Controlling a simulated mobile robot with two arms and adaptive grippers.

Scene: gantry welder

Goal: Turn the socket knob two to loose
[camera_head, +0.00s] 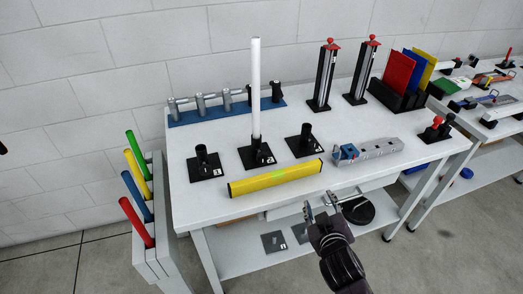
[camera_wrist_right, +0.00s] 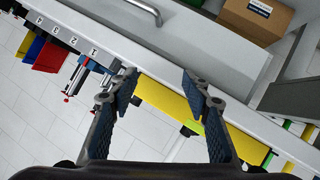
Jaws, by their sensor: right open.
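Three black sockets on square plates stand on the white table (camera_head: 222,205): a left one (camera_head: 205,162), a middle one (camera_head: 257,153) and a right one (camera_head: 303,142). A white tube (camera_head: 256,85) stands upright in the middle socket. The plates carry small white labels, too small to read surely. I cannot make out the knobs or their settings. My right gripper (camera_head: 324,205) is open and empty at the table's front edge, in front of the sockets and apart from them. Its two spread fingers (camera_wrist_right: 158,90) show in the right wrist view. My left gripper does not show.
A yellow bar (camera_head: 270,180) lies in front of the sockets. A grey-blue block (camera_head: 372,151) lies to their right. A blue clamp rail (camera_head: 222,112), two upright posts (camera_head: 324,76) and a panel rack (camera_head: 396,97) stand behind. A rack of coloured tubes (camera_head: 147,205) stands left.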

